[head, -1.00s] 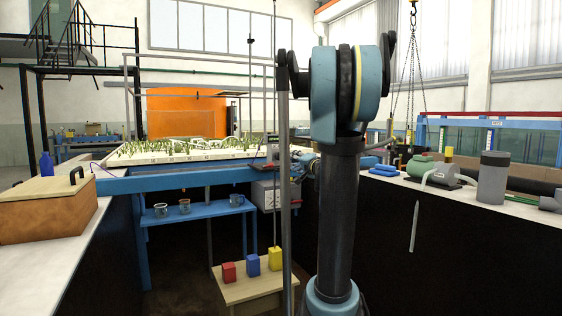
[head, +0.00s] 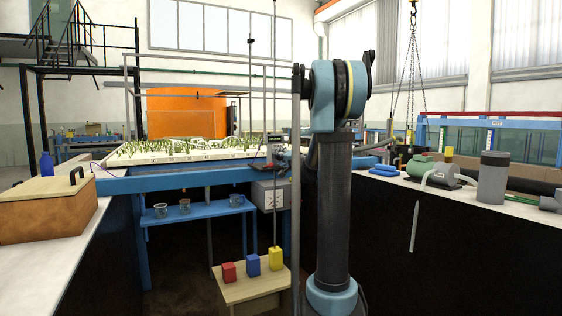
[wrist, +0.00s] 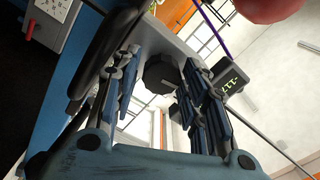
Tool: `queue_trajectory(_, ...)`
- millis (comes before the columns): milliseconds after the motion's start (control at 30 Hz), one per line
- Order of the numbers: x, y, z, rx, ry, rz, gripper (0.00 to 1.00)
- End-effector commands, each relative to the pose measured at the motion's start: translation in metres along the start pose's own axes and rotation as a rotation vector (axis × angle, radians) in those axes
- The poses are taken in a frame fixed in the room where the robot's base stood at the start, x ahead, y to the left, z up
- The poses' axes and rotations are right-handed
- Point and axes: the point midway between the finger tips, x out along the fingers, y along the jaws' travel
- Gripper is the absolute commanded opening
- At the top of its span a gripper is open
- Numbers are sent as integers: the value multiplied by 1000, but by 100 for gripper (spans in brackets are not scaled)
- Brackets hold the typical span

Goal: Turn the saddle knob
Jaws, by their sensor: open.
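The dark, ridged round knob (wrist: 160,73) shows in the wrist view, on a light grey plate (wrist: 192,48). My gripper (wrist: 160,64) is open, with one finger on the left of the knob and the other on its right. The fingertips reach about as far as the knob; I cannot tell whether either finger touches it. In the head view the dark display box (head: 275,140) stands at the near rim of the flume. The knob and my gripper cannot be made out there, close to my own arm.
A display box (wrist: 231,78) stands just right of my gripper in the wrist view, and a red rounded thing (wrist: 266,8) is at the top. In the head view a blue shelf (head: 205,212) with beakers and a stool (head: 262,287) with coloured blocks stand below the flume.

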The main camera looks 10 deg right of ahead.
Motion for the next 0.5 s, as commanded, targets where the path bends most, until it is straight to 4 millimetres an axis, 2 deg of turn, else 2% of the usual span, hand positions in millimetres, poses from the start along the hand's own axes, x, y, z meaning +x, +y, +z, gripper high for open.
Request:
queue_trajectory(333,3,0,0,0,0,0,40)
queue_trajectory(500,3,0,0,0,0,0,8)
